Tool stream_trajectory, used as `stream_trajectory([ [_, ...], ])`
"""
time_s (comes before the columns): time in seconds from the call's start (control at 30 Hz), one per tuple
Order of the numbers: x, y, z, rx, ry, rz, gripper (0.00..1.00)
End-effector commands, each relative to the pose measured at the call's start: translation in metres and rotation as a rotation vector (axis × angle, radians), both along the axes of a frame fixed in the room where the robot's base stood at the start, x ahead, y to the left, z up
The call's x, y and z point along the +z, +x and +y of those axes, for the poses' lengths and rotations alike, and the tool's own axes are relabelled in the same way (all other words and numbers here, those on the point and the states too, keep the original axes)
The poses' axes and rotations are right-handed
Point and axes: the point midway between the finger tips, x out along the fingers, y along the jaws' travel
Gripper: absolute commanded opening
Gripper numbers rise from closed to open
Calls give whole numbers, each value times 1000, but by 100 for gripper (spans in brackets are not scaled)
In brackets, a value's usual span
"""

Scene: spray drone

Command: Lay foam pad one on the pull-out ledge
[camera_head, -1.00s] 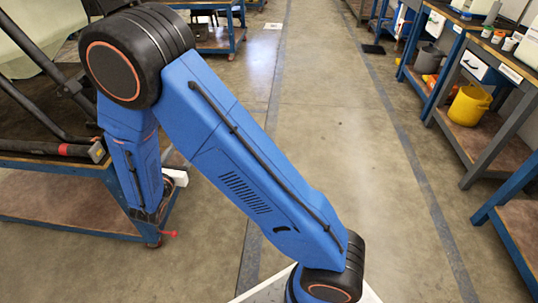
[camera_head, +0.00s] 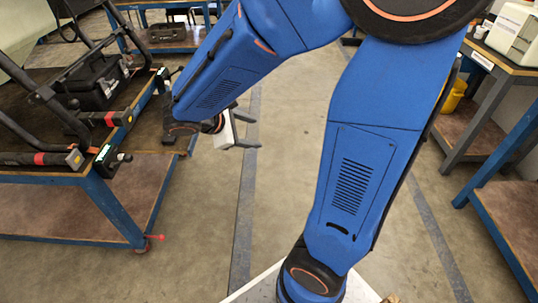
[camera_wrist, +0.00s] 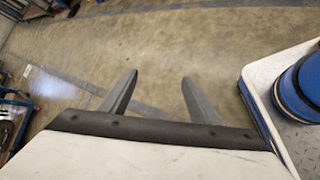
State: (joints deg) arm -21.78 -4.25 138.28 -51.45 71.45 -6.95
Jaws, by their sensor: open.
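My gripper (camera_head: 255,131) is open and empty over the bare floor, just right of the left-hand cart in the head view. It points to the right there. In the wrist view its two grey fingers (camera_wrist: 160,82) stand wide apart with only concrete floor between and beyond them. I cannot make out any foam pad in these frames. I cannot make out a pull-out ledge either. My arm covers much of the middle and top of the head view.
A blue-framed cart (camera_head: 70,180) at left carries black frames with red-banded tubes and a black box (camera_head: 98,84). Benches (camera_head: 505,190) line the right, with a yellow bucket (camera_head: 453,98) below. Another bench (camera_head: 178,47) stands at the back left. The middle floor is open.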

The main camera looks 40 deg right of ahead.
Motion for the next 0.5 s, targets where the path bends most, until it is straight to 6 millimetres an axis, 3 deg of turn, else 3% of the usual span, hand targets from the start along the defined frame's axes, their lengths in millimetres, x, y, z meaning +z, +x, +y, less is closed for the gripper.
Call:
stream_trajectory([
  [0.2,9,-52,-10,-193,222,-121,57],
  [0.5,20,-107,1,-431,525,-308,57],
])
